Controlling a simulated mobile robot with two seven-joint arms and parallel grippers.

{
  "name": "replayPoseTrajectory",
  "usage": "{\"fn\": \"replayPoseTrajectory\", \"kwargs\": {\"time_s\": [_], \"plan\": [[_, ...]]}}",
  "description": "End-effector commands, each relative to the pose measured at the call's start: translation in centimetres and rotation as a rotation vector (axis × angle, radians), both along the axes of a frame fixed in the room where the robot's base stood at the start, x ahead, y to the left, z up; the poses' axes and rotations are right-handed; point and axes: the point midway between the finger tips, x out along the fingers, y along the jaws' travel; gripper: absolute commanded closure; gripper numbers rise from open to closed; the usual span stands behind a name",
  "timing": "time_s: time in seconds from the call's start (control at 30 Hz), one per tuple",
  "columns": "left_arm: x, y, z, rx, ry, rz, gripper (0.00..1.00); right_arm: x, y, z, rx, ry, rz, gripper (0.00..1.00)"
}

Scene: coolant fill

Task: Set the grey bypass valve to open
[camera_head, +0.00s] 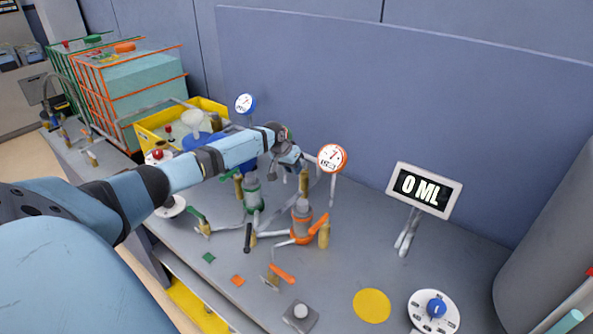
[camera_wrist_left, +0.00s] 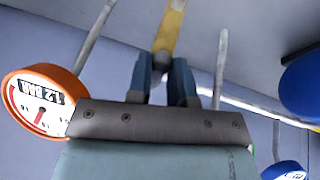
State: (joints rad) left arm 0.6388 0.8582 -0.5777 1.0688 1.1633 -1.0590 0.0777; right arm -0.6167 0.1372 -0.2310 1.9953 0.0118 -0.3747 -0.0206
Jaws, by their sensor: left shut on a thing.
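My left gripper (camera_head: 290,160) is at the far end of my arm, between the blue-rimmed and orange-rimmed gauges and low over the bench. In the left wrist view its two dark fingers (camera_wrist_left: 161,85) are closed on a small grey part at the end of a brass valve body (camera_wrist_left: 172,25). I take this to be the grey bypass valve. Its handle is mostly hidden between the fingers, so I cannot tell its setting. A brass valve body (camera_head: 304,183) also shows just below the gripper in the head view. My right gripper is not in view.
The orange-rimmed gauge (camera_head: 332,158) stands close right of the gripper; the blue-rimmed gauge (camera_head: 245,104) is behind it. Green-collared (camera_head: 251,192) and orange-collared (camera_head: 302,222) pumps and pipes stand in front. A display (camera_head: 424,190) reads 0 ML.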

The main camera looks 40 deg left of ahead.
Motion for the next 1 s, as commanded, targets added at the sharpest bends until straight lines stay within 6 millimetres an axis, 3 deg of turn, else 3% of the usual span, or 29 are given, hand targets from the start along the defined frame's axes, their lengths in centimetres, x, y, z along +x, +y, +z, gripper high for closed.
{"fn": "replayPoseTrajectory", "kwargs": {"time_s": [0.43,0.47,0.53,0.83,1.0], "plan": [[0.0,0.3,0.0,0.001,-0.001,-0.047,1.0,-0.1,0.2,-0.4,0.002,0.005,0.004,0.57],[0.0,0.3,0.0,0.001,-0.001,-0.047,0.73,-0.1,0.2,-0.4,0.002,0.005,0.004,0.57],[0.0,0.3,0.0,0.001,-0.001,-0.047,0.57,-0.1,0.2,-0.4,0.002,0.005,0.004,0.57],[-0.1,0.3,0.1,0.0,-0.001,-0.046,0.55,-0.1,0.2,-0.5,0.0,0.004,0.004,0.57],[-0.7,0.6,1.5,0.002,-0.002,-0.047,0.55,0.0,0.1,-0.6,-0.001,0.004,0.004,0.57]]}}
